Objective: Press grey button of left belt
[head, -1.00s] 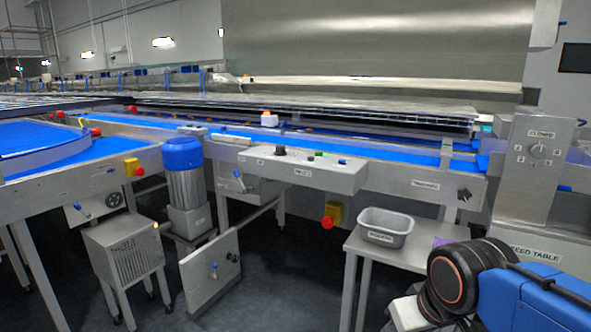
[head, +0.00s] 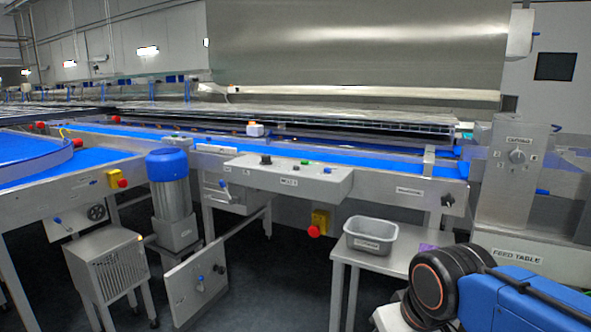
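A grey control box (head: 322,188) is fixed along the front of the blue belt (head: 375,172) in the middle of the head view. Its top carries a black knob (head: 266,160), a green button (head: 305,162), a blue switch (head: 327,170) and small dark parts. Its front label is too small to read surely. I cannot pick out a grey button on it. Another blue belt (head: 98,158) runs at the left, with a red stop button on a yellow box (head: 116,179) on its side. My gripper is out of view; only part of my arm shows at bottom right.
A grey tub (head: 371,236) stands on a small steel table below the belt. A second red stop button (head: 313,231) hangs under the control box. A blue-topped motor (head: 167,165), a vented cabinet (head: 107,268) and a tilted panel (head: 196,284) stand at lower left. Dark floor is open in front.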

